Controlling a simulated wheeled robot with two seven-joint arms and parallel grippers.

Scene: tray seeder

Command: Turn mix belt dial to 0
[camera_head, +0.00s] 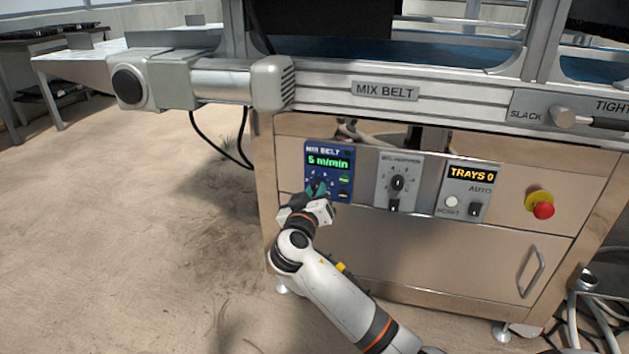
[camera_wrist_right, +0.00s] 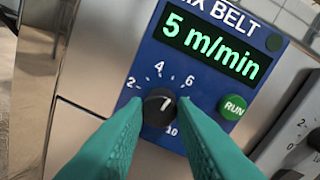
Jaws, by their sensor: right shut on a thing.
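The mix belt panel (camera_head: 342,184) is a blue box on the cabinet front, with a green display reading 5 m/min. Its black dial (camera_wrist_right: 159,106) sits below the display, with a number scale around it; 2, 4, 6 and 10 are readable in the right wrist view. The white mark on the dial points up and slightly right, between 4 and 6. My right gripper (camera_head: 312,191) is at the panel, and its green fingers (camera_wrist_right: 163,120) are shut on the dial, one on each side. My left gripper is not in view.
A green RUN button (camera_wrist_right: 233,107) is close to the right of the dial. A second dial panel (camera_head: 398,182), a TRAYS 0 panel (camera_head: 468,190) and a red stop button (camera_head: 543,210) are further right. A motor (camera_head: 200,82) juts out above left. The floor left is clear.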

